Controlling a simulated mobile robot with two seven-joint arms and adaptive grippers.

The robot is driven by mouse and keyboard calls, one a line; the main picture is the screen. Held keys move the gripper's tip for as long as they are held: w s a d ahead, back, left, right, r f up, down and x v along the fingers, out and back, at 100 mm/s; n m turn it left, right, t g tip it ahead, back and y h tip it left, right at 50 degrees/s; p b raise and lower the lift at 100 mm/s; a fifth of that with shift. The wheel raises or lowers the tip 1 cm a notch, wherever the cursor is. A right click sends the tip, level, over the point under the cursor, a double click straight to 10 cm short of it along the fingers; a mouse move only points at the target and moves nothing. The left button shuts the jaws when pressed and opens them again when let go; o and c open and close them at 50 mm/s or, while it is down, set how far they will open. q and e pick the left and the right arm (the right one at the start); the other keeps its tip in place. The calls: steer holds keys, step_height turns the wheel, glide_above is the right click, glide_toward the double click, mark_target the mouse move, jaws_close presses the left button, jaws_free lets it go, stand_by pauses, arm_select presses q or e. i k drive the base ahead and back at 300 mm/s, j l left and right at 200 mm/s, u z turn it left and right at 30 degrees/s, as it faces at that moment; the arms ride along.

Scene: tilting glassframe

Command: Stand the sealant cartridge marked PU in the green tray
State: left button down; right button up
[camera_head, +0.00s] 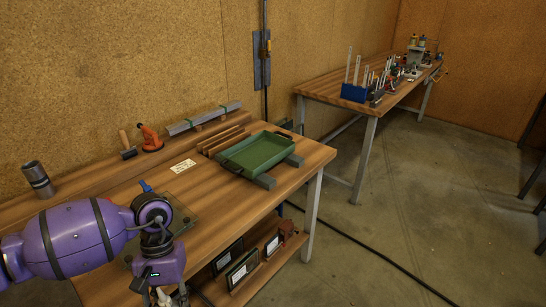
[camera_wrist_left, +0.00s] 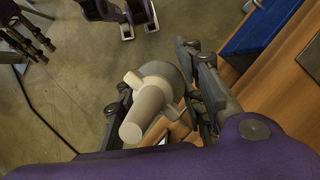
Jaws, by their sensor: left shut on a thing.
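The green tray (camera_head: 258,152) lies on the near workbench in the head view, on grey supports, and looks empty. My left gripper (camera_head: 165,297) is low at the bench's front edge, cut off by the bottom of the picture. The cartridge is well short of the tray, in front of the bench.
A grey cylinder (camera_head: 38,180), an orange tool (camera_head: 150,138) and metal bars (camera_head: 204,118) sit along the bench's back. Wooden strips (camera_head: 224,139) lie beside the tray. A white label (camera_head: 183,166) lies on the bench. A shelf below holds framed panes (camera_head: 242,269).

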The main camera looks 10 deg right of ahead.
mark_target(245, 165)
steer(key=i+l+z, duration=0.15)
steer(key=i+l, duration=0.55)
